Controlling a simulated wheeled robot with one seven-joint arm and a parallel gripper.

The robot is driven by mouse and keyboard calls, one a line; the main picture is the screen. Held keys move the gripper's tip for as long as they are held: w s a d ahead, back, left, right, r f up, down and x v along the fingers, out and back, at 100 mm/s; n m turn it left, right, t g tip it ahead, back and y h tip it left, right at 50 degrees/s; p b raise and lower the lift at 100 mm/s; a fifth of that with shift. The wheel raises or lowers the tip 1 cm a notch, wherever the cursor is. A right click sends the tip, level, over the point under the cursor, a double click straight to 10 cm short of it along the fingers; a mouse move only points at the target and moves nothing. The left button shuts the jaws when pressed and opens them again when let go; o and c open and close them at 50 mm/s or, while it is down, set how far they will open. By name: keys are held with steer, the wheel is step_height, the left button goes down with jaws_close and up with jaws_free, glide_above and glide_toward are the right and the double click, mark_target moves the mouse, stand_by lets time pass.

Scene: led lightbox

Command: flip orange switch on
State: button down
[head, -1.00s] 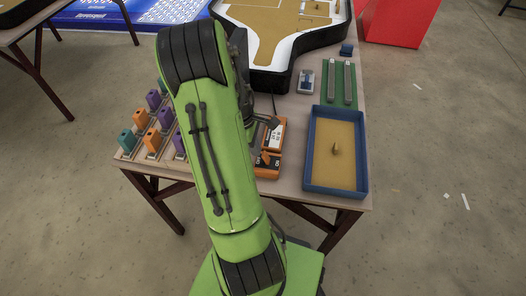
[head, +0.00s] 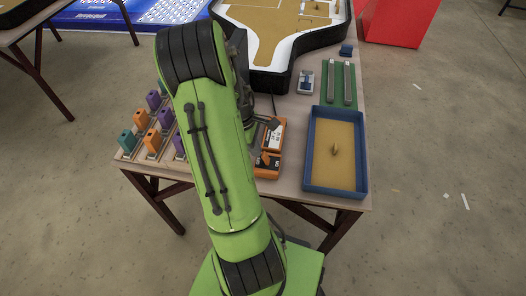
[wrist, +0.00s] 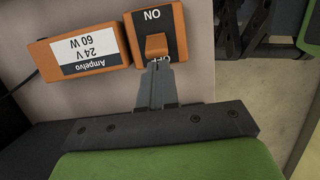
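ON is clear; OFF is partly covered by the lever and fingertips. My gripper (wrist: 158,64) has its two narrow fingers together, with the tips at the lever's OFF-side edge. I cannot tell whether they touch it. No object shows between the fingers. In the head view the switch (head: 268,166) sits near the table's front edge, and my arm hides most of the gripper.
An orange power supply (wrist: 86,47) labelled 24 V 60 W lies beside the switch. A blue-rimmed tray (head: 309,160) stands to the right. Orange, purple and teal blocks (head: 142,118) stand to the left. A black-rimmed board (head: 287,72) lies behind.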

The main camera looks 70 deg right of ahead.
step_height(320, 180, up, 7)
steer(key=p, duration=0.6)
stand_by(0.4)
